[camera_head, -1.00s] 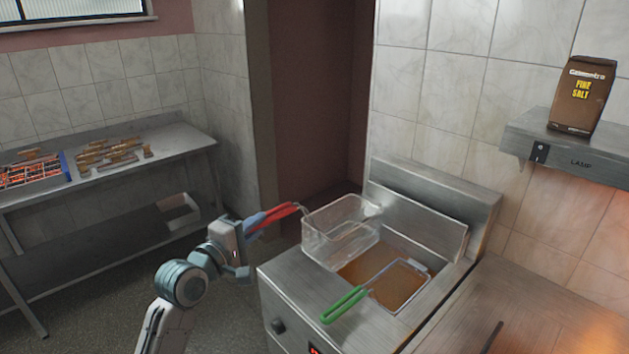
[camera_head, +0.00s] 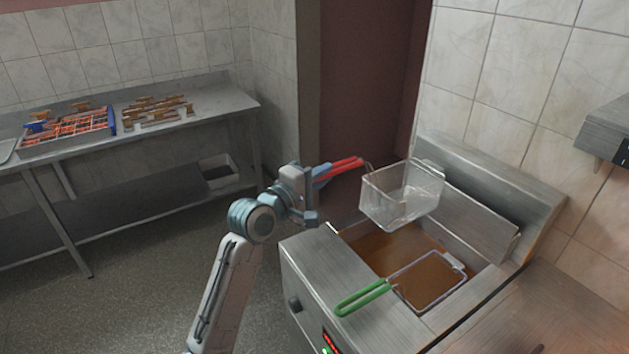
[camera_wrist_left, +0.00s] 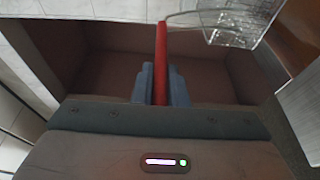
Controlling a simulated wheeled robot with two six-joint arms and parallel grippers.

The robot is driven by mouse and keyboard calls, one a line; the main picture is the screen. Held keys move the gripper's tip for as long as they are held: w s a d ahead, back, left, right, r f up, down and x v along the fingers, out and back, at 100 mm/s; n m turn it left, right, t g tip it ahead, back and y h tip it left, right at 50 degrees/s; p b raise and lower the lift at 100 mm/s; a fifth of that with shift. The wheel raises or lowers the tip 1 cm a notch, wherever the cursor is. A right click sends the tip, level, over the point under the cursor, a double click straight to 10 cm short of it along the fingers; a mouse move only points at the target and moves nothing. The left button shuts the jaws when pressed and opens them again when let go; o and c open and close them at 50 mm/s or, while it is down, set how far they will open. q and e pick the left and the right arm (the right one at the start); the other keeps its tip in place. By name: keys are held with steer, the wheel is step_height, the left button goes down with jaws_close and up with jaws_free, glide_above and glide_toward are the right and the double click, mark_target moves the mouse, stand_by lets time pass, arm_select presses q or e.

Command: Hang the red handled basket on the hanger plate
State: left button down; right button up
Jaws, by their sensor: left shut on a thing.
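The red handled basket (camera_head: 401,196) is a wire mesh basket in the air above the left part of the fryer's oil. Its red handle (camera_head: 346,165) points left to my left gripper (camera_head: 322,176). My left gripper is shut on that handle, which also shows between the blue fingers in the left wrist view (camera_wrist_left: 160,50). The basket's mesh shows at the top right there (camera_wrist_left: 235,25). The hanger plate seems to be the upright metal plate (camera_head: 470,213) at the back of the fryer, with the basket in front of its left end. My right gripper is not in view.
The fryer (camera_head: 325,275) holds brown oil (camera_head: 375,248). A second basket with a green handle (camera_head: 362,298) sits at the right of the oil. A steel table (camera_head: 225,108) with a blue tray of food stands at the left. A shelf (camera_head: 606,130) juts from the right wall.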

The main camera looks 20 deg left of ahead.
arm_select(q)
steer(key=shift+w+d, duration=0.45)
steer(key=shift+w+f+b, duration=0.1)
steer(key=shift+b, duration=0.25)
step_height(320, 180, down, 3)
steer(key=shift+w+d+r+b, duration=0.1)
steer(key=shift+r+b, duration=0.05)
steer(key=shift+b, duration=0.2)
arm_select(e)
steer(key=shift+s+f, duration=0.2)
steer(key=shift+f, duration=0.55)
arm_select(q)
steer(key=shift+f+b, duration=0.3)
steer(key=shift+f, duration=0.3)
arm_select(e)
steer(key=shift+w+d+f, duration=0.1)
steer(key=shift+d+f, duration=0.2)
arm_select(q)
steer(key=c, duration=1.4)
jaws_free()
steer(key=shift+o, duration=0.2)
steer(key=shift+f, duration=0.1)
